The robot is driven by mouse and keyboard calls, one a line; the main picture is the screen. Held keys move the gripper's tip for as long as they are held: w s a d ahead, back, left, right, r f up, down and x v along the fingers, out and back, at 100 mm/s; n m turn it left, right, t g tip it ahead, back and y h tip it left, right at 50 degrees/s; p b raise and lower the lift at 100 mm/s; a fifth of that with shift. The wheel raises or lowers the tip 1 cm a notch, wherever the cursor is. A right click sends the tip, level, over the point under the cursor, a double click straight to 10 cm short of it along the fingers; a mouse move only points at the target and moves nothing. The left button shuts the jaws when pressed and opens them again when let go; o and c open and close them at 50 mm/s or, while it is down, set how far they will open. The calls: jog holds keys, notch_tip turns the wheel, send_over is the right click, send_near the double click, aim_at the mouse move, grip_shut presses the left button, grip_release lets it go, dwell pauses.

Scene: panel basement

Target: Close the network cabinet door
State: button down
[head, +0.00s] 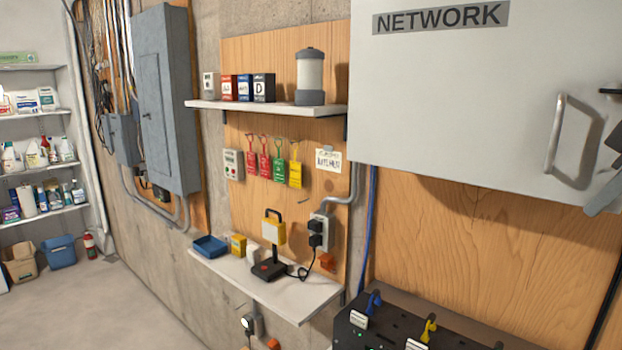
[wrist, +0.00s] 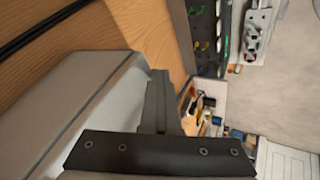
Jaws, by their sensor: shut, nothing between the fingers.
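The network cabinet door (head: 450,90) is a pale grey panel with a NETWORK label (head: 440,17) in the upper right of the head view. Its bar handle (head: 556,140) is near the right. The door's right edge is out of frame, so I cannot tell how far it stands open. My gripper (wrist: 159,80) is shut and empty in the wrist view, beside a pale panel (wrist: 60,105) of the cabinet; I cannot tell whether they touch. Grey parts at the head view's right edge, right of the handle, look like my gripper (head: 603,196).
Below the cabinet is a dark equipment box (head: 400,325) with coloured tagged plugs. A grey electrical panel (head: 165,100) is further left. Floor (head: 80,305) is clear at lower left.

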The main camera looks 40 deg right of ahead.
jog(key=shift+d+r, duration=0.2)
jog(key=shift+d, duration=0.1)
jog(key=shift+a+f, duration=0.1)
jog(key=shift+a, duration=0.1)
dwell(0.4)
